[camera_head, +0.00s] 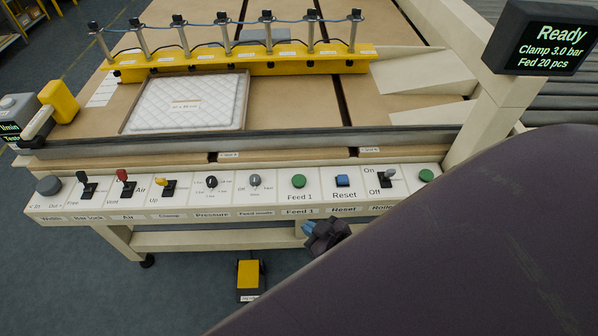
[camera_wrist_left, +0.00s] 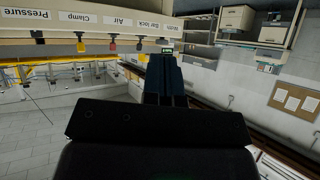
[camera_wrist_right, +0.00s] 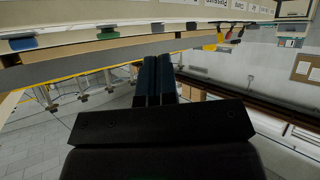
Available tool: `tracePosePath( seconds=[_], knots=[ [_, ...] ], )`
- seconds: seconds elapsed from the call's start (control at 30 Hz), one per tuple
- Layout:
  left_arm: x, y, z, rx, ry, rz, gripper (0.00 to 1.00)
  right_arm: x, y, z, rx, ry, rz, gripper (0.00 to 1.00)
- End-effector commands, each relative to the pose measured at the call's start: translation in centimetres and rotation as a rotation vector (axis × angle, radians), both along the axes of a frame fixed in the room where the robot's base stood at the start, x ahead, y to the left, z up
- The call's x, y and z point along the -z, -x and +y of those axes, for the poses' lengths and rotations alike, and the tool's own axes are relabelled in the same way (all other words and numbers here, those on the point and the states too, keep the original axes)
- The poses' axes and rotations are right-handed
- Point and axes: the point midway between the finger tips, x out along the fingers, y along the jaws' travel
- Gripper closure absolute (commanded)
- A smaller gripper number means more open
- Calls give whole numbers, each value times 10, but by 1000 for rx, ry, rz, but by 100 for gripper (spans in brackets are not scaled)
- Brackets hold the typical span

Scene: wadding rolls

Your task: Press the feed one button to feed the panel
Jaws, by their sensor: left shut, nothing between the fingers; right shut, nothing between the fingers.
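The Feed 1 button (camera_head: 299,181) is a round green cap on the white sloping control panel (camera_head: 225,196), above its "Feed 1" label. My right gripper (camera_head: 310,231) is shut and empty, just below the panel's front edge under Feed 1 and Reset, apart from the button. In the right wrist view its fingers (camera_wrist_right: 154,60) are together, with a green button (camera_wrist_right: 108,34) up and to the left. My left gripper is outside the head view; its fingers (camera_wrist_left: 163,52) show shut and empty in the left wrist view.
Several switches and knobs line the panel, including the On/Off switch (camera_head: 386,176) to the right. Behind it are a white quilted panel (camera_head: 187,104) and a yellow clamp bar (camera_head: 235,62). The screen (camera_head: 545,40) reads Ready, Fed 20 pcs. A yellow pedal (camera_head: 249,274) stands on the floor.

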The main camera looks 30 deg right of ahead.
Motion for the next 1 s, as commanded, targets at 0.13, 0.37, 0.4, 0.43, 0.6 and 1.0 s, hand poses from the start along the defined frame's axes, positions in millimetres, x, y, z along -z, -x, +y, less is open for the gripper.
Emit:
tracePosePath(
  seconds=[0.13,0.37,0.4,0.43,0.6,1.0],
  knots=[
    [-6,0,0,-1,1,0,100,-25,-42,43,-248,34,-71,100],
    [-12,1,0,-1,1,3,100,-45,-76,76,-585,148,-116,100],
    [-12,1,0,-1,1,4,100,-47,-80,76,-633,174,-116,100],
    [-13,2,0,-1,1,5,100,-49,-84,75,-669,196,-116,100],
    [-16,4,1,-2,0,12,100,-57,-105,48,-829,338,-92,100],
    [-15,11,2,-5,1,34,100,-92,-152,-61,-937,609,7,100]
  ],
)
